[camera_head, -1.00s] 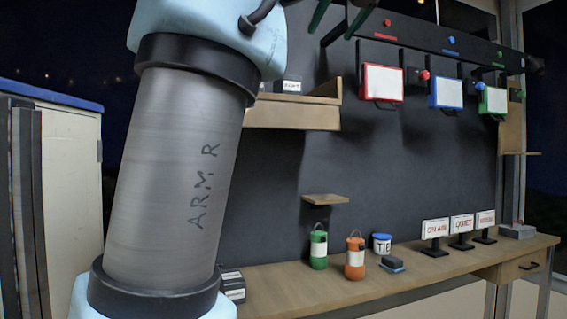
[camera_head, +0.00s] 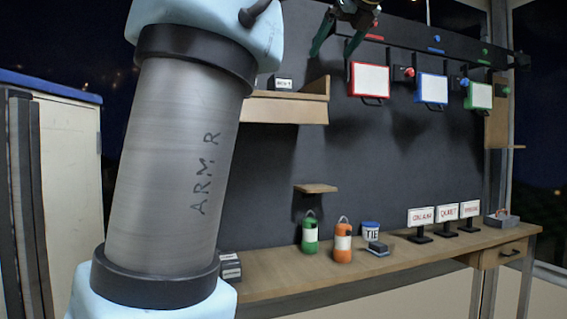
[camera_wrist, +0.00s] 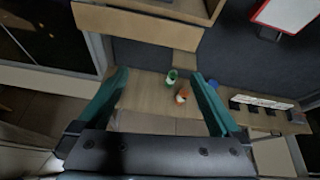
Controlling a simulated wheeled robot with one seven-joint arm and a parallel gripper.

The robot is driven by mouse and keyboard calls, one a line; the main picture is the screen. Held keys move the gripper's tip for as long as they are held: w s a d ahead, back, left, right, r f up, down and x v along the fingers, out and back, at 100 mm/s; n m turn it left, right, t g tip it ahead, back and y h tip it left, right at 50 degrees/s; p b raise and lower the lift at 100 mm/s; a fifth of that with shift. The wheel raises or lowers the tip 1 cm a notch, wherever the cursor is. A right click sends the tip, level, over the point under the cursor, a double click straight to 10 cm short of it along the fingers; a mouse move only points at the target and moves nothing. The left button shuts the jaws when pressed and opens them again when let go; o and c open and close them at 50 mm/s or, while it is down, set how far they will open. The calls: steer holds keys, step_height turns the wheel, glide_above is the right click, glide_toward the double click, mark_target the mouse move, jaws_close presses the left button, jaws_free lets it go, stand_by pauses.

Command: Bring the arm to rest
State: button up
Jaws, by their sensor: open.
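My gripper (camera_head: 340,36) is at the top of the head view, in front of the dark wall panel and above the workbench. Its two green fingers are spread apart. In the wrist view my gripper (camera_wrist: 160,98) shows its fingers wide open with nothing held between them. Beyond the fingertips a green lantern (camera_wrist: 171,77) and an orange lantern (camera_wrist: 182,95) stand on the bench, well apart from the gripper. My grey arm link fills the left of the head view and hides part of the wall and bench.
A wooden shelf (camera_head: 285,108) and a small ledge (camera_head: 316,188) stick out from the wall. Red, blue and green framed panels (camera_head: 431,89) hang at right. A white cabinet (camera_head: 70,180) stands left.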

steer(key=w+a+f+n+g+h, duration=0.1)
steer(key=w+a+f+n+g, duration=0.15)
steer(key=f, duration=0.75)
steer(key=w+a+f+n+g, duration=0.15)
steer(key=f+n, duration=0.25)
steer(key=f, duration=0.6)
steer(key=w+a+f+n+g+h, duration=0.1)
steer(key=w+a+f+n+g, duration=0.2)
steer(key=f, duration=0.8)
steer(key=s+a+f+n+g, duration=0.1)
steer(key=s+a+f+n, duration=0.2)
steer(key=s+f+n, duration=0.3)
steer(key=s+a+f+n+g+h, duration=0.1)
steer(key=s+a+f+n, duration=0.3)
steer(key=s+f+n, duration=0.3)
steer(key=s+a+f+n+g+h, duration=0.1)
steer(key=s+a+f+n, duration=0.3)
steer(key=f, duration=1)
steer(key=s+n, duration=0.3)
steer(key=shift+s+f, duration=0.15)
steer(key=shift+s, duration=0.2)
steer(key=shift+a, duration=0.1)
